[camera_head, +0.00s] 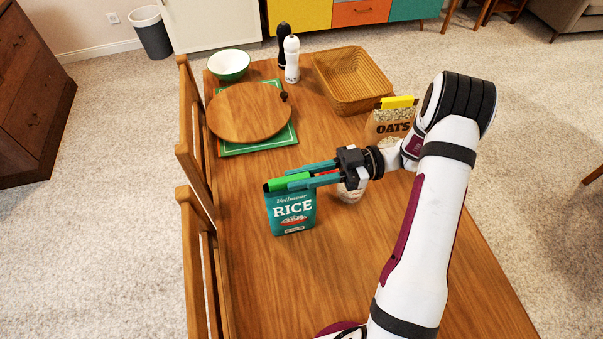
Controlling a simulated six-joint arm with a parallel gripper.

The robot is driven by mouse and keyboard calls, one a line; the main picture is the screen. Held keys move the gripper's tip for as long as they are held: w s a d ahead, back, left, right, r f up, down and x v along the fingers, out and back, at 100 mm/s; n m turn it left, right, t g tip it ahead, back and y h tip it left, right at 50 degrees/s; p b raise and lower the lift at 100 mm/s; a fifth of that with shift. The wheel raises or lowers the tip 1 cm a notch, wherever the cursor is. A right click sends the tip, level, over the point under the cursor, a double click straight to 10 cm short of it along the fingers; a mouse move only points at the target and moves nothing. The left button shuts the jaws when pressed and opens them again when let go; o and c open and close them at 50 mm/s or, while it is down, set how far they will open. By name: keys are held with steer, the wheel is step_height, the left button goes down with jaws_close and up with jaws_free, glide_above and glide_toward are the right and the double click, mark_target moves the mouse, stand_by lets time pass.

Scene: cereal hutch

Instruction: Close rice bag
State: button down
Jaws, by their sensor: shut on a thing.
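The teal rice bag (290,213) stands upright on the wooden table, its printed front facing the camera. A bright green clip (277,184) lies along the top edge of the bag. My gripper (289,180) reaches in from the right at the bag's top. Its two teal fingers are on either side of the green clip, and it is shut on the clip. The fingers hide part of the clip and the bag's top edge, so I cannot tell how fully the clip sits over the bag.
A pale jar (351,193) stands just under my gripper, partly hidden. An oats bag (390,124) with a yellow clip (397,102) stands near my arm. A wicker basket (350,78), shakers (291,60), a bowl (229,65) and a round board (248,112) are farther back.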

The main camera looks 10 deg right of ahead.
steer(key=shift+s+a+f, duration=0.1)
steer(key=shift+s+f, duration=0.05)
steer(key=shift+f, duration=0.3)
stand_by(0.5)
steer(key=shift+c, duration=2.1)
jaws_free()
steer(key=shift+r, duration=0.1)
steer(key=shift+r, duration=3.05)
steer(key=shift+c, duration=0.3)
jaws_close()
